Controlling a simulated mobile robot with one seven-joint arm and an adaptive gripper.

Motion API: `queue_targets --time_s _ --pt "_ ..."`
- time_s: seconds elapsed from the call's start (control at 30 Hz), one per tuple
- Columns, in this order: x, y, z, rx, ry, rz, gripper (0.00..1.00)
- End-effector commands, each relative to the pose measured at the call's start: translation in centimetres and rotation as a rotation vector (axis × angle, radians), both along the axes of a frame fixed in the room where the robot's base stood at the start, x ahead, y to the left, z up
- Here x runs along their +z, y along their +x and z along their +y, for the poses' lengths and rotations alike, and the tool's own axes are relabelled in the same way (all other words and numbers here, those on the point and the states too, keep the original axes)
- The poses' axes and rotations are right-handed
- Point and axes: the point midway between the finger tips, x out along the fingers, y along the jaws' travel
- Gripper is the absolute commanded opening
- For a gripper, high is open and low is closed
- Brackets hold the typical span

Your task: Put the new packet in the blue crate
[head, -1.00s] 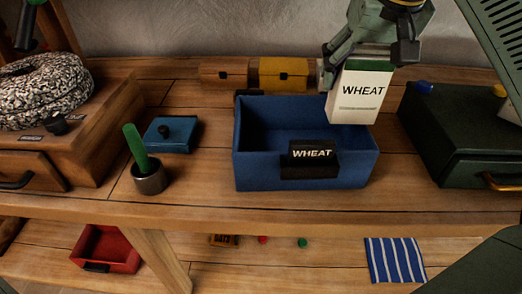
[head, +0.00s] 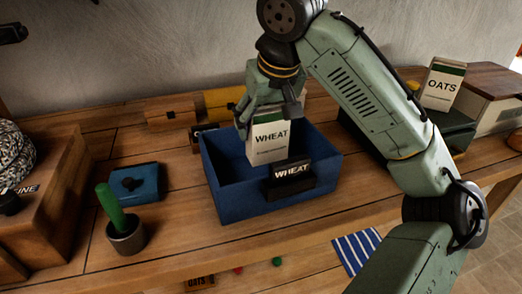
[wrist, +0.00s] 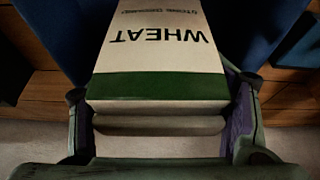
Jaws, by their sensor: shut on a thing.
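The wheat packet (head: 268,140), cream with a green band and the word WHEAT, is upright in my gripper (head: 268,112). My gripper is shut on its top. In the head view the packet's lower part overlaps the inside of the blue crate (head: 232,203), which has a black WHEAT label on its front. I cannot tell whether the packet touches the crate floor. In the wrist view the packet (wrist: 160,50) sits between the fingers, with blue crate walls (wrist: 50,35) on both sides.
An oats packet (head: 442,84) stands on a dark green box at the right. A blue lidded box (head: 136,183) and a cup (head: 126,236) with a green-handled tool stand left of the crate. Wooden and yellow boxes (head: 173,117) are behind. A striped cloth (head: 356,249) lies on the lower shelf.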

Motion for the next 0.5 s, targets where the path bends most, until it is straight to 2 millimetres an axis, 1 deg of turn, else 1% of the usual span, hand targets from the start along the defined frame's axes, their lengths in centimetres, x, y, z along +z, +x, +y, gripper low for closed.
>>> queue_targets --time_s 0.03,0.27,0.4,0.5 --pt "-0.7 0.0 0.0 0.0 0.001 -0.001 0.19" --pt "-2.5 0.0 0.0 0.0 0.0 -0.001 0.19" --pt "-4.5 0.0 -0.1 -0.001 0.0 -0.001 0.19" --pt "-5.3 0.0 0.0 0.0 0.0 -0.001 0.19"
